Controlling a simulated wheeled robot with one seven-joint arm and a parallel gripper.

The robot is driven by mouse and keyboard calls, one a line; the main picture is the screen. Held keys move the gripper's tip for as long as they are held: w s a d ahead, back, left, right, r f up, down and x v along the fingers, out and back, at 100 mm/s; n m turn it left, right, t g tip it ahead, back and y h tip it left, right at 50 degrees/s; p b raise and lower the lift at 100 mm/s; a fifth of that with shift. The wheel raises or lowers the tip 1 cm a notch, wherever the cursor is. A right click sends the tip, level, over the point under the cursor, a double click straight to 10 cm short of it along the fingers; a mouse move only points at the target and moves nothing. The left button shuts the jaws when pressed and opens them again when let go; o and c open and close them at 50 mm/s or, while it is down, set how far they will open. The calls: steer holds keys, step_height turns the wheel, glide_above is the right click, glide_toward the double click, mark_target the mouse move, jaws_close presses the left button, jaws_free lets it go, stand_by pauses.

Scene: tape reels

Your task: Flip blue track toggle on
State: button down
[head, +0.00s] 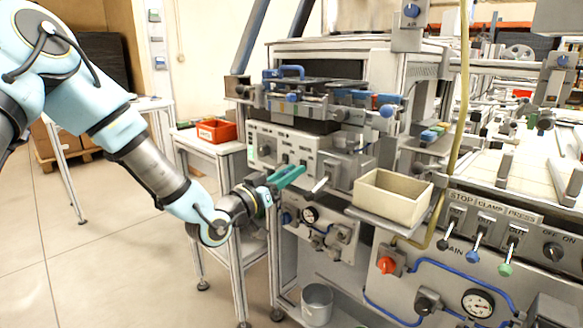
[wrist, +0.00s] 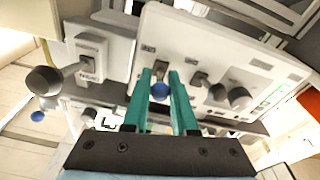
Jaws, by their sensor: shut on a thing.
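The blue track toggle (wrist: 160,91) is a small lever with a round blue tip on a pale control panel (wrist: 225,45). In the wrist view its tip lies between the two green fingers of my gripper (wrist: 161,76). My gripper is shut on the toggle. In the head view my gripper (head: 301,171) reaches the front of the same panel (head: 263,150) from the left, and its fingers hide the toggle. I cannot tell from these frames which setting the toggle is in.
Other dark knobs (wrist: 238,97) sit right beside the fingers in the wrist view. A lever with a dark round end (wrist: 45,80) juts out to the left. In the head view a beige bin (head: 392,205) stands right of the gripper, and a red tray (head: 216,130) sits behind.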

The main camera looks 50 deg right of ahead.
step_height(320, 180, up, 2)
steer(key=y+p, duration=0.3)
steer(key=p, duration=0.1)
steer(key=shift+r, duration=0.1)
steer(key=y+p, duration=0.2)
steer(key=shift+d+r+p, duration=0.15)
steer(key=shift+r+p, duration=0.05)
steer(key=shift+p, duration=0.1)
steer(key=shift+y, duration=0.3)
steer(key=shift+f, duration=0.1)
steer(key=c, duration=0.7)
jaws_free()
steer(key=b+v, duration=0.1)
steer(key=v, duration=0.9)
steer(key=shift+s+a, duration=0.1)
steer(key=shift+a, duration=0.3)
